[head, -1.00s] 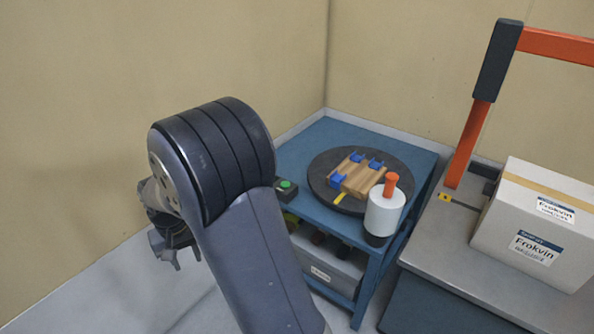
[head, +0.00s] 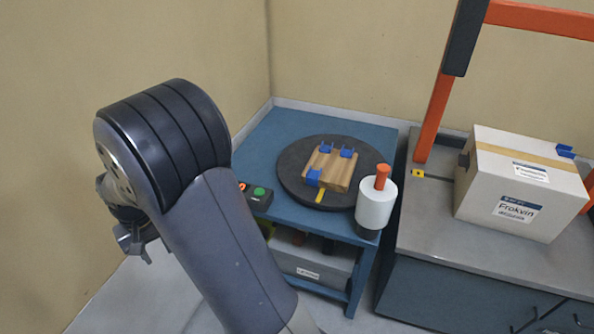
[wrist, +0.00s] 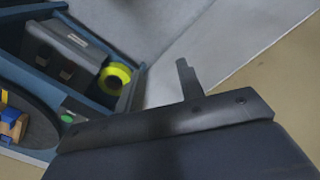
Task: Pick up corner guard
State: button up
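Three blue corner guards (head: 314,178) sit on a small wooden pallet-like stack (head: 338,172) on a dark round turntable (head: 292,186). Another blue piece (head: 565,151), seemingly a corner guard too, sits on the carton (head: 500,203) at the right. My gripper (head: 132,242) hangs at the left, partly behind my arm and well away from the turntable. In the wrist view one dark finger (wrist: 187,80) stands out over the floor with nothing visible against it. The finger gap is not clear. The turntable edge also shows at the left of the wrist view (wrist: 40,128).
The turntable stands on a blue cart (head: 262,145) with a button box (head: 258,197) and a white cylinder with orange top (head: 376,206). A yellow-green roll (wrist: 115,78) lies on the cart's lower level. An orange frame (head: 430,120) rises by the carton on the grey counter (head: 420,225).

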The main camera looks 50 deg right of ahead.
aim_at(313, 176)
jog(key=i+l+z, duration=0.1)
jog(key=z, duration=0.3)
jog(key=i+z, duration=0.15)
jog(key=z, duration=0.25)
jog(key=i+z, duration=0.15)
jog(key=z, duration=0.25)
jog(key=i+z, duration=0.15)
jog(key=z, duration=0.25)
jog(key=i+z, duration=0.35)
jog(key=k, duration=0.1)
